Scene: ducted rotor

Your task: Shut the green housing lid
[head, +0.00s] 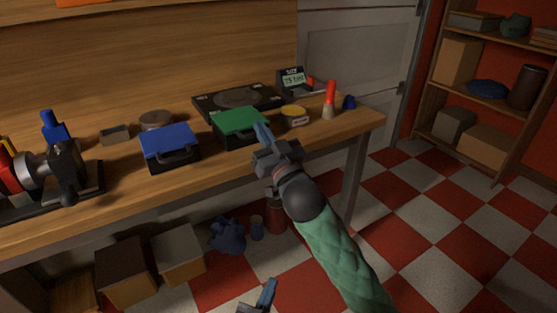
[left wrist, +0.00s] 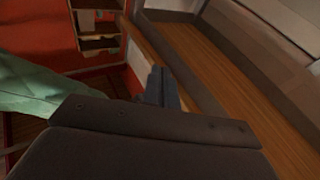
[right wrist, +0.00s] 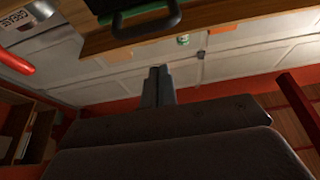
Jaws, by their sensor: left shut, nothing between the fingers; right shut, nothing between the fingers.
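The green housing lid (head: 240,121) lies over its dark housing (head: 236,140) near the front of the workbench. It looks nearly flat; I cannot tell whether a small gap remains. The dark carry handle (right wrist: 150,26) shows at the top of the right wrist view. My right gripper (head: 263,133) is shut and empty, just to the right of the lid in the head view; I cannot tell whether it touches. Its fingers (right wrist: 158,85) point up toward the bench edge. My left gripper (head: 270,287) is shut and empty, low in front of the bench.
A blue-lidded case (head: 168,141) stands left of the green one. A flat black device (head: 238,100) lies behind it. A yellow-topped tin (head: 295,115) and a red-and-white marker-like item (head: 329,99) stand to the right. A vise-like tool (head: 55,170) is at far left. The floor on the right is clear.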

